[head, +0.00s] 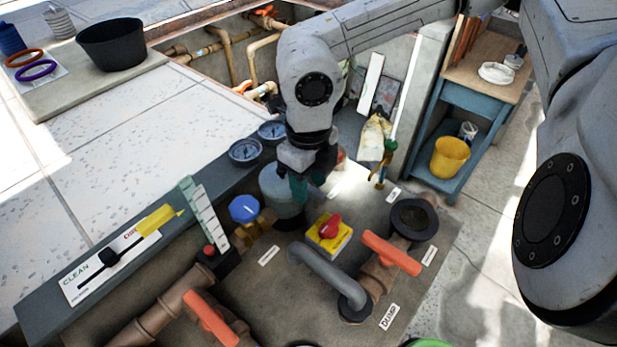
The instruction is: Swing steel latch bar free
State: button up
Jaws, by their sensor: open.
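My gripper (308,188) hangs down in the middle of the head view, with teal fingers, open. It is at a rounded grey housing (282,192) beside the blue-capped valve. My gripper and wrist cover part of that housing. I cannot make out a steel latch bar; it may be hidden behind my gripper. I cannot tell whether the fingers touch the housing.
Close by are a blue knob (244,208), a red switch on a yellow box (329,232), an orange handle (391,252) and a grey bent pipe (325,272). Gauges (245,151) sit on the ledge. A blue shelf (462,125) with a yellow bucket (450,157) stands right.

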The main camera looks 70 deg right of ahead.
jog(key=shift+f, duration=0.2)
grip_shut()
dwell(0.3)
